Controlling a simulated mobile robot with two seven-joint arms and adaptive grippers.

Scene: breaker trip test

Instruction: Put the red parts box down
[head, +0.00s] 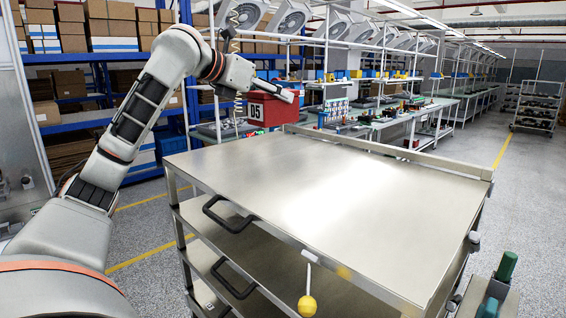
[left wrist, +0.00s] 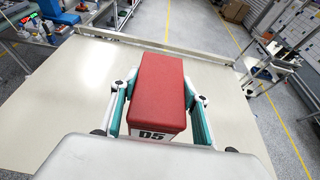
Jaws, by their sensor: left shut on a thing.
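The red parts box (head: 268,110), marked D5, is in my left gripper (head: 285,93) in the head view, above the far left part of a steel cart's top. In the left wrist view the red box (left wrist: 157,80) sits between the two green-lined fingers of my left gripper (left wrist: 158,100), which are shut on its sides. The box looks raised off the cart top (head: 330,200); how high I cannot tell. The bare top also shows below it in the left wrist view (left wrist: 60,100).
The cart top is empty, with a raised lip (head: 390,152) along its far edge. Behind stand a workbench (head: 400,115) with small items and blue shelves (head: 95,60) of cartons.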

